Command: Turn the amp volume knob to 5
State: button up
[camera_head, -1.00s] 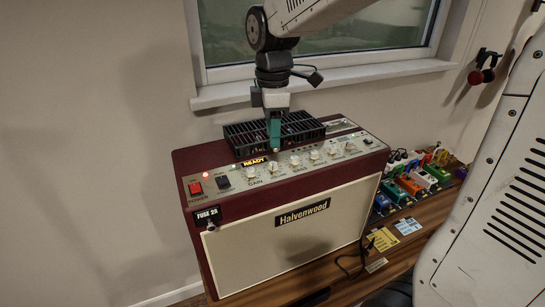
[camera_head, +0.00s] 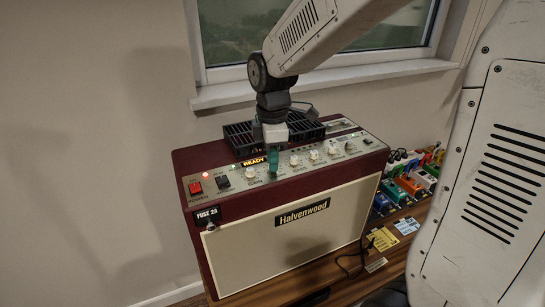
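The amp (camera_head: 302,231) is a dark red cabinet with a cream front marked Halvenwood. It stands on a wooden bench. A row of white knobs runs along its top panel. The gain knob (camera_head: 250,173) is at the left of the row and the bass knob (camera_head: 295,160) is farther right. My gripper (camera_head: 273,173) points straight down, its teal fingers at the second knob position, between those two. The fingers hide that knob, which by its place may be volume. I cannot tell whether they touch or grip it, nor its setting.
A red lit power switch (camera_head: 195,188) and a black switch (camera_head: 223,182) sit left of the knobs. A black vent grille (camera_head: 240,138) is behind my gripper. Coloured pedals (camera_head: 397,192) stand to the right.

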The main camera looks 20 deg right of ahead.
grip_shut()
